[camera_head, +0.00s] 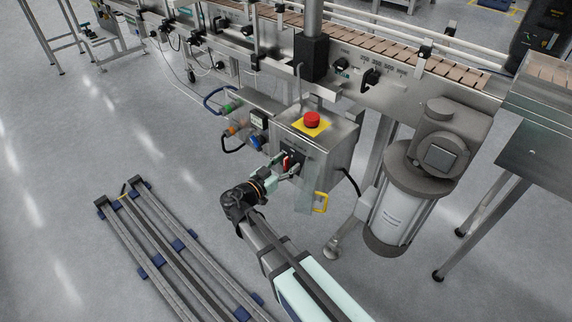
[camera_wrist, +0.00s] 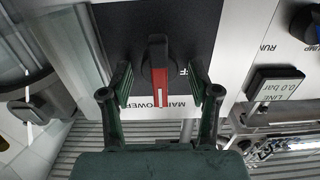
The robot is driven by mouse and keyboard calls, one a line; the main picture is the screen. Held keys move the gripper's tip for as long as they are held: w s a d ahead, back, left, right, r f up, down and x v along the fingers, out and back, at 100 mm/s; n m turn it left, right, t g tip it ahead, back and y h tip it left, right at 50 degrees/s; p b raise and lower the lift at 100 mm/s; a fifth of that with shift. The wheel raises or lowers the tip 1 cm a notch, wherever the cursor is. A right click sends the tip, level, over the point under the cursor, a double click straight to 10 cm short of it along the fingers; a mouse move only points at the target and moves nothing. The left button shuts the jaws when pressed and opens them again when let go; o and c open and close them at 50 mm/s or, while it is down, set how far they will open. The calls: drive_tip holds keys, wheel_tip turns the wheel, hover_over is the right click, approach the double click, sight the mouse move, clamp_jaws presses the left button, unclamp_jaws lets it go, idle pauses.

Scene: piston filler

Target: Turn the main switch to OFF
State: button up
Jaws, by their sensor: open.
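The main switch shows in the wrist view as a black knob with a red handle (camera_wrist: 159,62) on a black plate (camera_wrist: 198,14). The handle stands upright in that picture, with a white line at its lower end. Inverted lettering reads MAIN POWER below it and part of OFF to its right. My gripper (camera_wrist: 160,84) is open, with one green-padded finger on each side of the handle and visible gaps between. In the head view my gripper (camera_head: 284,170) is at the front of the steel control box (camera_head: 330,148), partly covering the red handle (camera_head: 287,161).
A red emergency button (camera_head: 312,119) on a yellow plate tops the box. A yellow hasp (camera_head: 320,203) hangs below. Floor rails (camera_head: 165,245) lie left of my arm.

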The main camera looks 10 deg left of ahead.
drive_tip(key=c, duration=1.1)
drive_tip(key=shift+c, duration=0.2)
drive_tip(key=shift+n, duration=0.4)
drive_tip(key=n, duration=0.4)
drive_tip(key=shift+a, duration=0.15)
drive_tip(key=n, duration=0.4)
drive_tip(key=shift+w+a+p, duration=0.1)
drive_tip(key=shift+w+p, duration=0.05)
drive_tip(key=shift+p, duration=0.25)
drive_tip(key=n+p, duration=0.2)
drive_tip(key=n, duration=0.3)
drive_tip(key=shift+f, duration=0.1)
drive_tip(key=shift+f+n+p, duration=0.15)
drive_tip(key=shift+n+p, duration=0.5)
drive_tip(key=shift+n, duration=0.35)
drive_tip(key=shift+f+n+p, duration=0.1)
drive_tip(key=shift+n+p, duration=0.55)
drive_tip(key=shift+n, duration=0.35)
